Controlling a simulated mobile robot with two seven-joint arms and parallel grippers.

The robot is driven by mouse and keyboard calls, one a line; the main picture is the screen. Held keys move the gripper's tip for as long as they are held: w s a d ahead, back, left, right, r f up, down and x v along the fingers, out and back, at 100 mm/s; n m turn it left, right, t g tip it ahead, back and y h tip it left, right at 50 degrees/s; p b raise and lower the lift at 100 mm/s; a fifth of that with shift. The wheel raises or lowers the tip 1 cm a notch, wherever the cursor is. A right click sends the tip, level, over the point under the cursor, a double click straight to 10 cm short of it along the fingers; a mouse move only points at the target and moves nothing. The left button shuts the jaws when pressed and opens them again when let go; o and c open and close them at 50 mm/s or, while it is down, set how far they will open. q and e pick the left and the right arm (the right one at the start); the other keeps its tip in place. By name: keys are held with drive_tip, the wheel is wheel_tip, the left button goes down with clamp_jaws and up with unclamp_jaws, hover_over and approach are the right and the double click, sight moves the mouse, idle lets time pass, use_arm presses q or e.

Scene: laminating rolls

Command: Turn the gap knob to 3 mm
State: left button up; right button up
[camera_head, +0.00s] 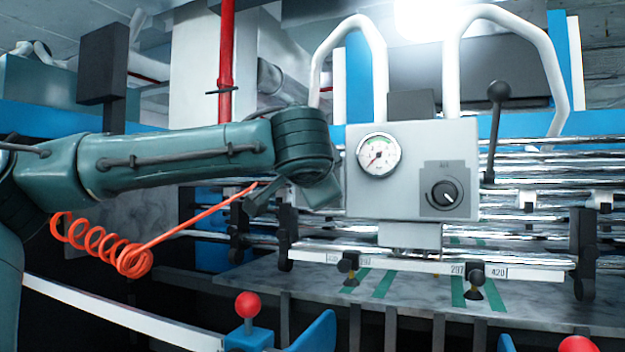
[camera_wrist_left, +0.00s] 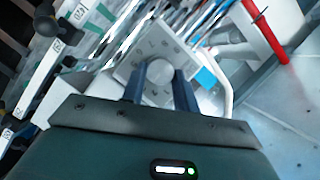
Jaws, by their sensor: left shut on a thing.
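A pale round knob (camera_wrist_left: 158,70) sits on a light grey plate with dark marks around it in the left wrist view. The marks are too small and blurred to read, and I see no clear pointer. My left gripper (camera_wrist_left: 160,77) is shut on the knob, one dark finger on each side. In the head view the left wrist reaches the left side of the grey control box (camera_head: 410,145), and this knob is hidden there.
The box front carries a round gauge (camera_head: 378,154) and a black knob (camera_head: 445,194). A black-handled lever (camera_head: 497,125) stands to its right. Shiny rollers (camera_head: 545,215) run behind. An orange coiled hose (camera_head: 125,255) and a red ball handle (camera_head: 248,304) are below my arm.

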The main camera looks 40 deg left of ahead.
use_arm(q)
drive_tip(key=o, duration=1)
drive_tip(key=b+v, duration=0.1)
drive_tip(key=v, duration=1.2)
drive_tip(key=shift+d+r, duration=0.1)
